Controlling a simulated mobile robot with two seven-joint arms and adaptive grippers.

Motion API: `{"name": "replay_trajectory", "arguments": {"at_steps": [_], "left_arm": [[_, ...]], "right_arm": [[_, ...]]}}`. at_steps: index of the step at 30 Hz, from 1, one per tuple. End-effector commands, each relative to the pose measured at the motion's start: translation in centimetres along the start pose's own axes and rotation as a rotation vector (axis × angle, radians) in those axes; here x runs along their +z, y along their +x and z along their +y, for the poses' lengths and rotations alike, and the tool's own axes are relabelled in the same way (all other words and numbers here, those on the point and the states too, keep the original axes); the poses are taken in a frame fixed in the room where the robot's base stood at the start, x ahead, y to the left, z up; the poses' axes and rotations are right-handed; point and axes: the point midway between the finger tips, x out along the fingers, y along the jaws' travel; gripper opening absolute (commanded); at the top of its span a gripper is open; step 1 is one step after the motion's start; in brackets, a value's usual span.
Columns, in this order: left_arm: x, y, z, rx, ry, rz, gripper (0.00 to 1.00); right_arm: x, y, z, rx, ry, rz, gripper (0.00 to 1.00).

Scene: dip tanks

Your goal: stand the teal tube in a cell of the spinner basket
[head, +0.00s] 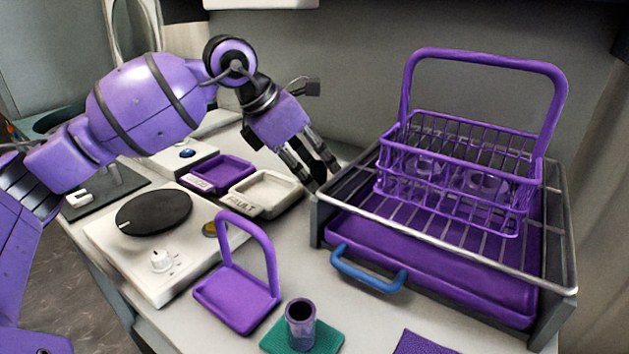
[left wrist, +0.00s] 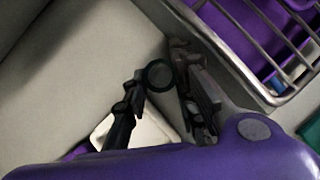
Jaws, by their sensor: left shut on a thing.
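My left gripper (head: 318,176) points down over the back of the counter, just left of the rack. In the left wrist view its fingers (left wrist: 165,95) are shut on the teal tube (left wrist: 160,75), whose dark teal round rim shows end-on between the fingertips. In the head view the tube is mostly lost among the dark fingers. The purple wire basket (head: 455,205), with a tall arched handle, stands to the right of the gripper, apart from it. Round purple tubes or holders show inside it; I cannot clearly tell its free cells. My right gripper is not in view.
The basket stands on a metal rack (head: 440,240) over a purple tray (head: 430,262) with a blue handle (head: 368,272). A purple tube (head: 300,325) stands on a teal mat (head: 272,338). A handled purple carrier (head: 235,300), a white FAULT tray (head: 266,192) and a black turntable (head: 153,212) lie left.

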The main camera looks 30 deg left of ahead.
Motion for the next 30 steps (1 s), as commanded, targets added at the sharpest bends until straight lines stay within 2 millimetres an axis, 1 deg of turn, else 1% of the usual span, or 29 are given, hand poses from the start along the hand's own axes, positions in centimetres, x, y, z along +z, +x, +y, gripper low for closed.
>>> {"name": "replay_trajectory", "arguments": {"at_steps": [3, 6, 8, 20, 21, 24, 25, 30], "left_arm": [[-0.1, 1.3, 0.5, -0.003, -0.002, 0.001, 0.00], [-1.3, 2.7, 0.4, -0.003, -0.002, 0.003, 0.00], [-1.6, 3.3, 0.4, -0.003, -0.002, 0.003, 0.00], [-2.0, 3.8, 0.5, 0.000, -0.001, 0.001, 0.00], [-1.9, 3.8, 0.5, 0.000, -0.001, 0.001, 0.29], [-1.9, 3.7, 0.5, 0.000, -0.001, 0.001, 0.42], [-1.9, 3.7, 0.5, 0.000, -0.001, 0.001, 0.44], [-1.9, 3.7, 0.5, 0.000, -0.001, 0.001, 0.44]], "right_arm": [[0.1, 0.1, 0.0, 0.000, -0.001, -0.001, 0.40], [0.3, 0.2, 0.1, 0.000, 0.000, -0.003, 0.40], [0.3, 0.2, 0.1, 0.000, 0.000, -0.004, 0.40], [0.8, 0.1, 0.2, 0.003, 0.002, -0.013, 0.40], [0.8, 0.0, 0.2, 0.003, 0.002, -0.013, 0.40], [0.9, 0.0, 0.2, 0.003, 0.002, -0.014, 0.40], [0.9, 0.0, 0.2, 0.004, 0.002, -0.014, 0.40], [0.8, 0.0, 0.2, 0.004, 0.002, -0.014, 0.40]]}}
